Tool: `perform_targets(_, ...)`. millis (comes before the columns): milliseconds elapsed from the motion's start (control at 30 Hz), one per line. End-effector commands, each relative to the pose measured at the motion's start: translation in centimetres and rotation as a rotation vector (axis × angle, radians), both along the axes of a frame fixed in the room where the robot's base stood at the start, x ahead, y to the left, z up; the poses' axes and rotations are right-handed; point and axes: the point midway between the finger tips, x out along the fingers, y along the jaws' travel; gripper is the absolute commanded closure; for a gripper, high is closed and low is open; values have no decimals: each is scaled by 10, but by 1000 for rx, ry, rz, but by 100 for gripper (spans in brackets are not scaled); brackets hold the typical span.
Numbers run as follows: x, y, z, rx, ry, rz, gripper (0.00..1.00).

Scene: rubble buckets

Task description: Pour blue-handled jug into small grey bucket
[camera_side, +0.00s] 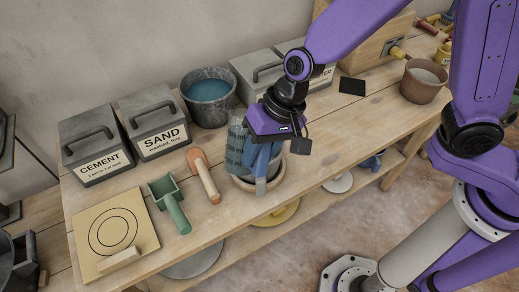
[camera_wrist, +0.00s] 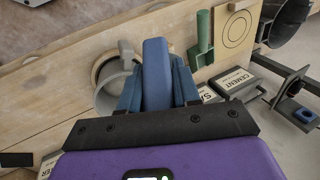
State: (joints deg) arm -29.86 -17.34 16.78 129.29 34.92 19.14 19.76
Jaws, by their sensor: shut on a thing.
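My gripper (camera_side: 264,150) is shut on the blue handle (camera_wrist: 157,75) of a jug, which shows between the fingers in the wrist view. The jug's grey body (camera_side: 236,146) is to the left of the gripper in the side view, partly hidden by it. In the wrist view, a grey rounded body (camera_wrist: 112,92) shows beside the handle. The jug is above or in front of a round tan pot (camera_side: 276,184); I cannot tell if they touch. A dark grey bucket (camera_side: 209,112) with blue contents stands behind, at the back of the bench.
Grey CEMENT (camera_side: 92,150) and SAND (camera_side: 152,122) boxes stand at the back left. A brown pot (camera_side: 423,82) stands at the right.

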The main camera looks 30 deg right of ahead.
Motion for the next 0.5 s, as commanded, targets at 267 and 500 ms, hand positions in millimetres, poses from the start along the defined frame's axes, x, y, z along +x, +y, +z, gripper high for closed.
perform_targets(267, -2, -6, -4, 38, 34, -1, 100)
perform_targets(500, -8, -13, -10, 126, 118, 5, 100)
